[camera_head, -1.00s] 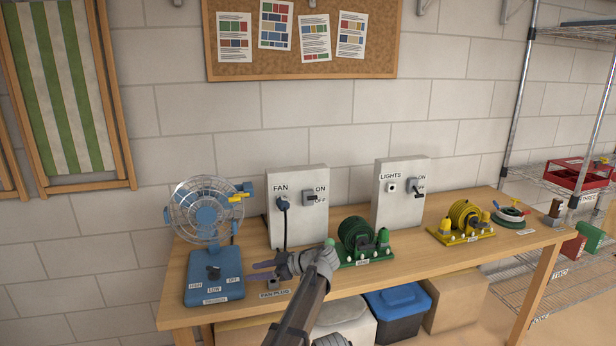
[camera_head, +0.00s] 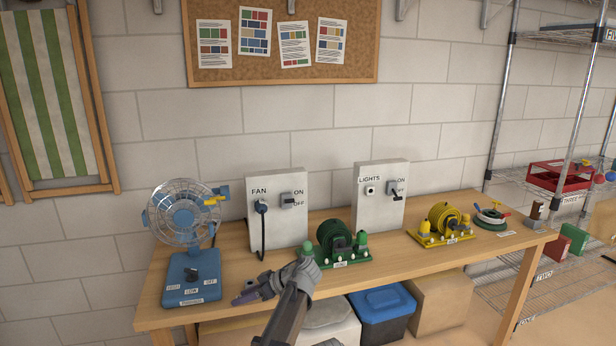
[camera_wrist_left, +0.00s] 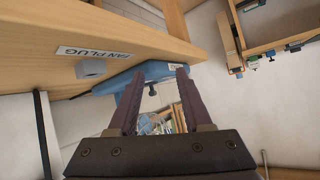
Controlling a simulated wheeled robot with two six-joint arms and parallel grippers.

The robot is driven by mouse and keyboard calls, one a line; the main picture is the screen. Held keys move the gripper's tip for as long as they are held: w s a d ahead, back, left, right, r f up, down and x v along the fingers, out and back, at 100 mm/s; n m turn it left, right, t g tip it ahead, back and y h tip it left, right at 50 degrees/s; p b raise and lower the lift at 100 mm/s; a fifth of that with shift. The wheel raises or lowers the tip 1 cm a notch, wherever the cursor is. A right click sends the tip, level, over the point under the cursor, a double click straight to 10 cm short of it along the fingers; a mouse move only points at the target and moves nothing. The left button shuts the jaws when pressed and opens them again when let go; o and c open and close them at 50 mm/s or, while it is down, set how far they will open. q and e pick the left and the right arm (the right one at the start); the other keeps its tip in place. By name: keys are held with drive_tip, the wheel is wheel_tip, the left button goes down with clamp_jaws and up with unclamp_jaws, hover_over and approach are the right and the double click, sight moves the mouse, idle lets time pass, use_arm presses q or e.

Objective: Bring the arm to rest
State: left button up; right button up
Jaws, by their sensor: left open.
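My left gripper (camera_head: 243,297) is open and empty at the front edge of the wooden workbench (camera_head: 400,265). Its arm comes up from the bottom of the head view. In the left wrist view the two dark fingers (camera_wrist_left: 158,75) stand apart, with the blue fan base (camera_wrist_left: 122,82) beyond them. The bench edge and a FAN PLUG label (camera_wrist_left: 88,52) lie close to the left finger. In the head view the gripper hides that label. My right gripper is not seen.
On the bench stand a blue fan (camera_head: 182,222), a FAN panel (camera_head: 277,222), a green cable reel (camera_head: 333,240), a LIGHTS panel (camera_head: 380,215) and a yellow reel (camera_head: 443,220). A blue-lidded bin (camera_head: 382,303) sits below. A wire shelf (camera_head: 545,178) is at the right.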

use_arm(q)
drive_tip(key=s+f+m+g+h, duration=0.1)
drive_tip(key=s+f+m+h, duration=0.25)
drive_tip(key=s, duration=0.45)
drive_tip(key=s+f+m+h, duration=0.3)
drive_tip(key=s+m+h, duration=0.15)
drive_tip(key=s, duration=0.35)
drive_tip(key=s+f+m+g+h, duration=0.1)
drive_tip(key=s+f+m+h, duration=0.3)
drive_tip(key=s, duration=0.4)
drive_tip(key=s+d+m+y, duration=0.2)
drive_tip(key=s+d+m, duration=0.3)
drive_tip(key=d, duration=0.6)
wheel_tip(320, 180, up, 13)
drive_tip(key=s+d+p, duration=0.1)
drive_tip(key=p, duration=1.1)
drive_tip(key=shift+g, duration=0.4)
drive_tip(key=shift+f, duration=0.15)
drive_tip(key=shift+c, duration=0.4)
